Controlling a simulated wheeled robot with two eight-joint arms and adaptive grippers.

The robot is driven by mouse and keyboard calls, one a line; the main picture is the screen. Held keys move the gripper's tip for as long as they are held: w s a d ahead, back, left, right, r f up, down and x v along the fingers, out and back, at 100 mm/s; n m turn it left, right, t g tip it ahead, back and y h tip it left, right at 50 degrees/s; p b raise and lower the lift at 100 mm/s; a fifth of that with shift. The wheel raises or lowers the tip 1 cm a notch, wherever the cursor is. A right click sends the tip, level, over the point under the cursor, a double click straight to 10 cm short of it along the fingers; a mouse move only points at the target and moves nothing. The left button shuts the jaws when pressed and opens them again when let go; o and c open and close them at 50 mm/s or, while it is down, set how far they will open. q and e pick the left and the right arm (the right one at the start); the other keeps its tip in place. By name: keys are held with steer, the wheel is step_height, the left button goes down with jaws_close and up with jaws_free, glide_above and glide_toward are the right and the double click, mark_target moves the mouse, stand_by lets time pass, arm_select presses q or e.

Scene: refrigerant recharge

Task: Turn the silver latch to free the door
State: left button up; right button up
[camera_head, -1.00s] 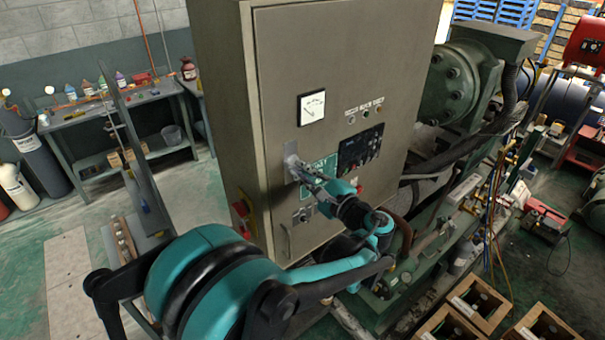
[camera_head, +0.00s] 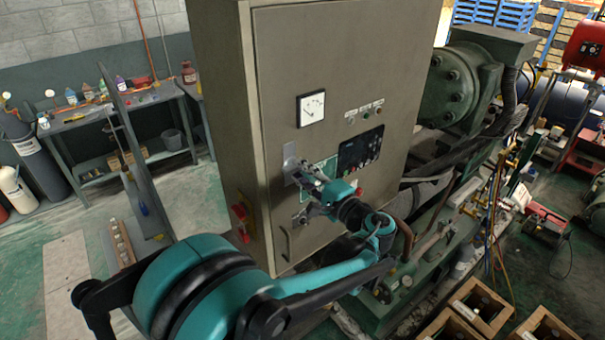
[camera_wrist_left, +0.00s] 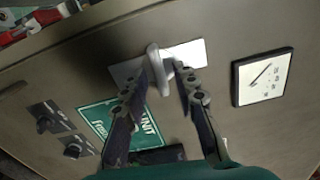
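The silver latch (camera_wrist_left: 154,66) is a pale, rounded handle on a bright metal plate (camera_wrist_left: 203,52) fixed to the beige cabinet door. The plate also shows in the head view (camera_head: 289,158), below the gauge, where my gripper hides most of the handle. My left gripper (camera_wrist_left: 167,72) is at the latch, with its fingertips apart. The handle lies by the left-hand fingertip in the wrist view, and a gap shows between it and the other finger. Whether the fingertip touches it I cannot tell. The left gripper also shows in the head view (camera_head: 300,174). The door (camera_head: 340,60) looks shut. My right gripper is not in view.
A white gauge (camera_head: 311,109) and a dark control panel (camera_head: 360,150) are on the door near the latch. A green sign (camera_wrist_left: 120,122) and black knobs sit beside it. Green machinery (camera_head: 455,85) with pipes stands right of the cabinet. A workbench (camera_head: 110,118) is behind left.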

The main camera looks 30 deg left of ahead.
arm_select(q)
steer(key=v, duration=0.9)
steer(key=shift+b, duration=0.35)
